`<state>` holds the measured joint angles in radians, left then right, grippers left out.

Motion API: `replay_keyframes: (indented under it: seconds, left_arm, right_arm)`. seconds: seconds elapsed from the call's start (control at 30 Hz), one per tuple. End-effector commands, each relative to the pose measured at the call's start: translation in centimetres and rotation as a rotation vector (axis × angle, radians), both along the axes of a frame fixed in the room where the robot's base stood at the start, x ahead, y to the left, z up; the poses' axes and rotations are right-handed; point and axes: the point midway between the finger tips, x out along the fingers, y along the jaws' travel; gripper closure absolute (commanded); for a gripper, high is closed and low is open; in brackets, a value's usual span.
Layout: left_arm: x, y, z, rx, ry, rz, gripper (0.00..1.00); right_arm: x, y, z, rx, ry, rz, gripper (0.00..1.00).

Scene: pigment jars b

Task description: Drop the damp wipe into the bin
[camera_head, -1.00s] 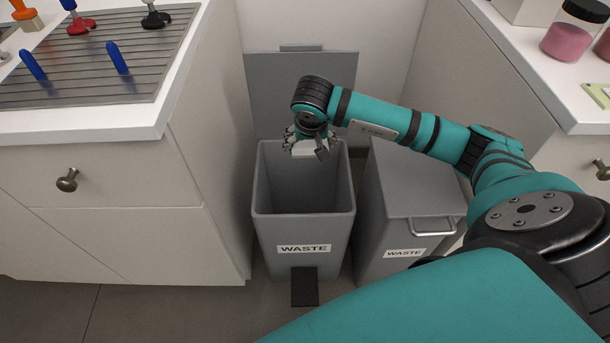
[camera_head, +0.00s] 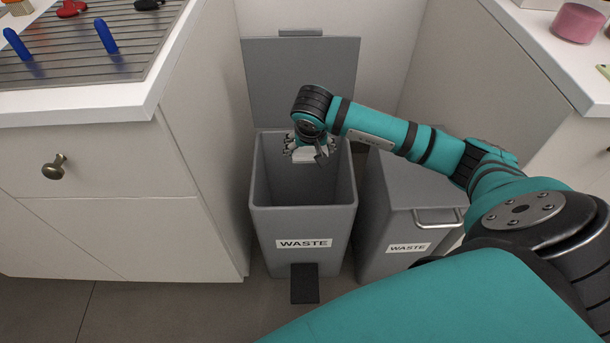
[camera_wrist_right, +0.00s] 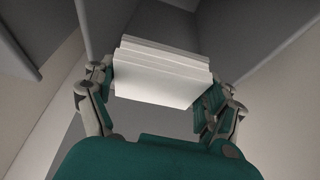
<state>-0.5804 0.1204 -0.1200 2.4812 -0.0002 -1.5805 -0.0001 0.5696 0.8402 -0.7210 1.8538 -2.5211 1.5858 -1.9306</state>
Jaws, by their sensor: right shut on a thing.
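The damp wipe (camera_wrist_right: 162,75) is a white folded pad. In the right wrist view it sits between the two fingers of my right gripper (camera_wrist_right: 160,92), which is shut on it. In the head view the wipe (camera_head: 311,156) shows as a pale block under my right gripper (camera_head: 308,152), at the mouth of the open grey waste bin (camera_head: 303,228). The bin's lid (camera_head: 301,80) stands upright behind it. The bin's floor is hidden from me. My left gripper is not in view.
A second waste bin (camera_head: 416,180), with its lid shut, stands right of the open one. A cabinet (camera_head: 110,190) with a ridged grey rack (camera_head: 100,50) is on the left. A counter with a pink jar (camera_head: 577,23) is on the right.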

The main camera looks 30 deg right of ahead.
Motion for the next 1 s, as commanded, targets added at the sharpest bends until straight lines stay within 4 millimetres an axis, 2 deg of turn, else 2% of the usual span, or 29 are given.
replay_keyframes:
  seconds: [0.03,0.07,0.17,0.43,0.57,1.0]
  left_arm:
    - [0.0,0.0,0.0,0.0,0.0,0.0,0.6]
    - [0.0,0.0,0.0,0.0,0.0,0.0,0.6]
    - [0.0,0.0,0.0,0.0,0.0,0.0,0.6]
    - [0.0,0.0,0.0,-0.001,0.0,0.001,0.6]
    - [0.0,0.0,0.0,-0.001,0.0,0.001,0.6]
    - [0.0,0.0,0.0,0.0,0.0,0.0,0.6]
  right_arm:
    - [0.0,0.0,0.0,0.0,0.0,0.0,0.41]
    - [0.0,0.0,0.0,0.0,0.0,0.0,0.14]
    - [0.0,0.0,0.0,0.0,0.0,0.0,0.01]
    - [0.0,0.0,0.1,0.0,0.0,0.0,0.0]
    - [-0.2,0.2,0.9,0.0,-0.004,0.001,0.0]
    - [-3.0,1.9,8.9,-0.001,-0.004,0.002,0.0]
